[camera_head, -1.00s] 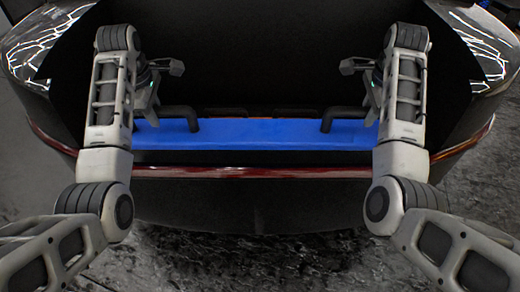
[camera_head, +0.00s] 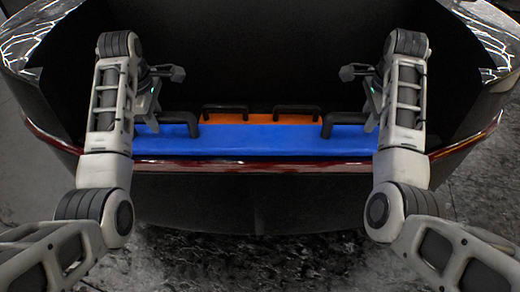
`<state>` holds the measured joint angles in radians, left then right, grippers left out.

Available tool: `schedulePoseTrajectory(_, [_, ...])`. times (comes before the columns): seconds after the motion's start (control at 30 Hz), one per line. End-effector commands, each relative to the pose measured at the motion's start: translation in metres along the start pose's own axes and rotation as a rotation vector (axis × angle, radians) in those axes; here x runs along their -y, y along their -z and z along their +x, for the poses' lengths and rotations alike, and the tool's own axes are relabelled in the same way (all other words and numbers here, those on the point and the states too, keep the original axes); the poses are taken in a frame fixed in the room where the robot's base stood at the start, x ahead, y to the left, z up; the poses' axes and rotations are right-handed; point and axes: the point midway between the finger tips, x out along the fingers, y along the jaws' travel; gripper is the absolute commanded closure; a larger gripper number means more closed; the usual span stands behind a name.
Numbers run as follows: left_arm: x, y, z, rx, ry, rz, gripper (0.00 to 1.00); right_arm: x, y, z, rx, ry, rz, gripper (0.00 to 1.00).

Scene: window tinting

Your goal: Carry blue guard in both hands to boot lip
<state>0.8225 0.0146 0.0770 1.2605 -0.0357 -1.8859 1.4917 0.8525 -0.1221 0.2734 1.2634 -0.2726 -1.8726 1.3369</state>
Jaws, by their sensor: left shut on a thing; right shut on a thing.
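The blue guard (camera_head: 255,141) is a long flat bar lying crosswise, level, just above and along the red-edged boot lip (camera_head: 255,165) in the head view. It has a black handle near each end, the left handle (camera_head: 178,116) and the right handle (camera_head: 342,116). My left gripper (camera_head: 152,100) is shut at the guard's left handle, and my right gripper (camera_head: 367,100) is shut at its right handle. My forearms hide the guard's outer ends and part of the fingers. Whether the guard touches the lip I cannot tell.
Behind the guard, an orange bar (camera_head: 262,119) with black handles (camera_head: 225,109) lies in the dark boot. The boot's side walls (camera_head: 465,75) rise on both sides, outside my arms. Dark floor (camera_head: 260,265) shows below the bumper.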

Motion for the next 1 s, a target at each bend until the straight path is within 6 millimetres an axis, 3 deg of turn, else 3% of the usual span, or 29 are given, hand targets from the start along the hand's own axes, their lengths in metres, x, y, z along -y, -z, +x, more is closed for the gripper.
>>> schedulePoseTrajectory(0.07, [0.001, -0.001, 0.007, 0.002, -0.004, 0.002, 1.0, -0.001, -0.001, 0.008, 0.001, 0.004, -0.002, 1.0])
schedulePoseTrajectory(0.1, [0.001, -0.001, 0.007, 0.002, -0.001, 0.002, 0.72, -0.001, -0.001, 0.007, 0.002, 0.001, -0.002, 0.72])
schedulePoseTrajectory(0.17, [0.001, -0.001, 0.005, 0.002, 0.0, 0.001, 0.56, -0.001, -0.001, 0.005, 0.002, 0.0, -0.002, 0.56])
schedulePoseTrajectory(0.53, [0.0, 0.0, 0.0, 0.001, -0.002, 0.0, 0.56, -0.001, 0.0, 0.005, 0.0, 0.0, 0.0, 0.56])
schedulePoseTrajectory(1.0, [-0.003, -0.003, -0.062, 0.01, -0.016, -0.002, 0.56, -0.001, 0.0, 0.005, 0.0, 0.0, 0.0, 0.56])
